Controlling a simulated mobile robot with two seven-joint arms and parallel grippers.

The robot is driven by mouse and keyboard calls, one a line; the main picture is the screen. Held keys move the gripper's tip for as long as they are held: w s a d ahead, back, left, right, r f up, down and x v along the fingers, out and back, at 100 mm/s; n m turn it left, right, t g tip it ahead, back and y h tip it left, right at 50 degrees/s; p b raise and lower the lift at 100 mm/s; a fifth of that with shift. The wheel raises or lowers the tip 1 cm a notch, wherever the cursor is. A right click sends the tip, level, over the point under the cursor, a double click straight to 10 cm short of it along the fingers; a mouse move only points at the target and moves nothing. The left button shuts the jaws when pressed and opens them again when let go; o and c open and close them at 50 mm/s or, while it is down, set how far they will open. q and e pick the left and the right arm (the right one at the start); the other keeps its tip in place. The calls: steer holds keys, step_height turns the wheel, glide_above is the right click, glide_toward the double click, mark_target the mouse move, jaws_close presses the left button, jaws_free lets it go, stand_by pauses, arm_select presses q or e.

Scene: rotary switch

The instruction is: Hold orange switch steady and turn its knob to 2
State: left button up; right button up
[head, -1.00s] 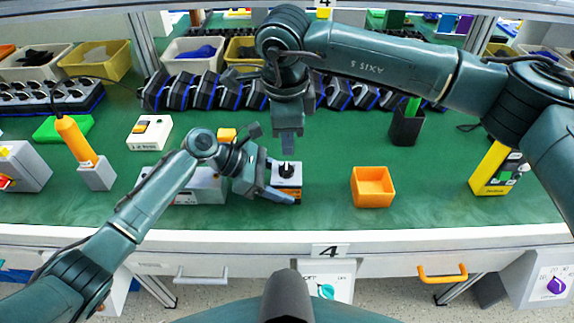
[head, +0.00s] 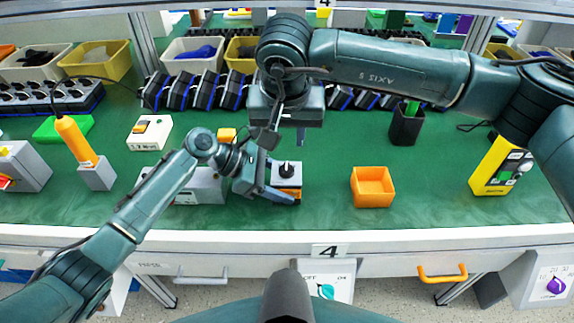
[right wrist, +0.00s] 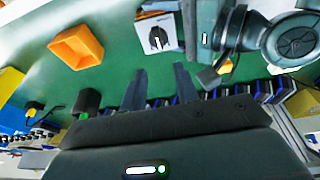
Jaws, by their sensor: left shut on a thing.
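The orange switch (head: 288,182) is a small box with a white top, orange side and black knob (head: 287,169). It stands on the green table near the front edge, and its white top also shows in the right wrist view (right wrist: 158,31) with the black knob (right wrist: 158,40). My left gripper (head: 281,190) is shut on the switch from the left; one finger runs along its front side and the other is mostly hidden. My right gripper (head: 287,141) is above and behind the switch, apart from it. Its two fingers show spread and empty in the right wrist view (right wrist: 160,82).
An orange open box (head: 372,188) stands right of the switch. A yellow device (head: 497,168) is farther right, and a black cup (head: 406,127) is behind. A row of black and blue devices (head: 205,90) lines the back. The table between switch and orange box is clear.

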mark_target(288, 167)
steer(key=shift+w+f, duration=0.15)
steer(key=shift+f, duration=3.6)
steer(key=shift+c, duration=0.3)
steer(key=shift+d, duration=0.1)
jaws_close()
